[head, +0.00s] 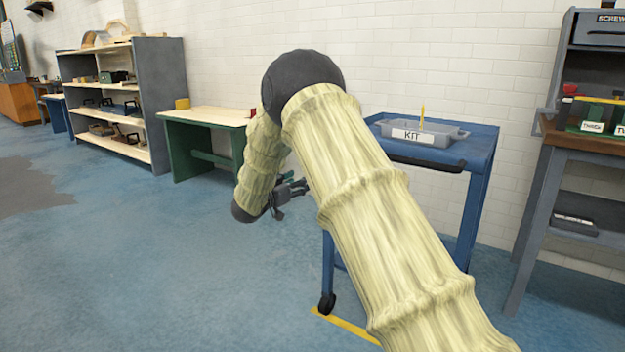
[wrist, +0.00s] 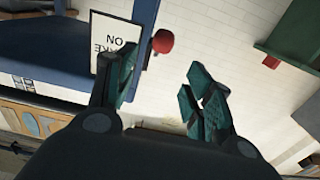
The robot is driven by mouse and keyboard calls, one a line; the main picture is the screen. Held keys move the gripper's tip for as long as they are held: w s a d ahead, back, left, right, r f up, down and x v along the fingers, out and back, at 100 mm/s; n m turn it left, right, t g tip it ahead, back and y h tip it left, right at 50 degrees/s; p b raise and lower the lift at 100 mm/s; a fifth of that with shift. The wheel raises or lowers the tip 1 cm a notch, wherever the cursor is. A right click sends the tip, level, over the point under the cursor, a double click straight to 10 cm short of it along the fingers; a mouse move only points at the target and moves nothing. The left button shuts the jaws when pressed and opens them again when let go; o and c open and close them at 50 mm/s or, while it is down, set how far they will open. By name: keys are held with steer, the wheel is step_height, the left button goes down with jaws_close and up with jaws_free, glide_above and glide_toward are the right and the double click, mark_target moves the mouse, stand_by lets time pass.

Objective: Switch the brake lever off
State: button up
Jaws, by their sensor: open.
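The brake lever shows in the wrist view as a red ball knob (wrist: 162,41) on a short dark stem beside a blue frame. A white sign (wrist: 112,38) next to it reads upside down "ON" and part of a word ending in "KE". My gripper (wrist: 162,68) is open and empty. The knob appears just beyond the tip of its left finger; I cannot tell whether they touch. In the head view my gripper (head: 287,190) hangs low, left of the blue cart (head: 478,150). My arm covers part of the cart there, and the lever cannot be made out.
A grey KIT tray (head: 455,133) with a yellow upright piece stands on the cart. A green bench (head: 190,150) stands behind my gripper, with grey shelves (head: 165,95) further left. A dark workbench (head: 545,190) stands at right. The blue floor (head: 120,260) at left is clear.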

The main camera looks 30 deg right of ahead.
steer(key=shift+b+x, duration=1.8)
steer(key=shift+x, duration=2.65)
jaws_close()
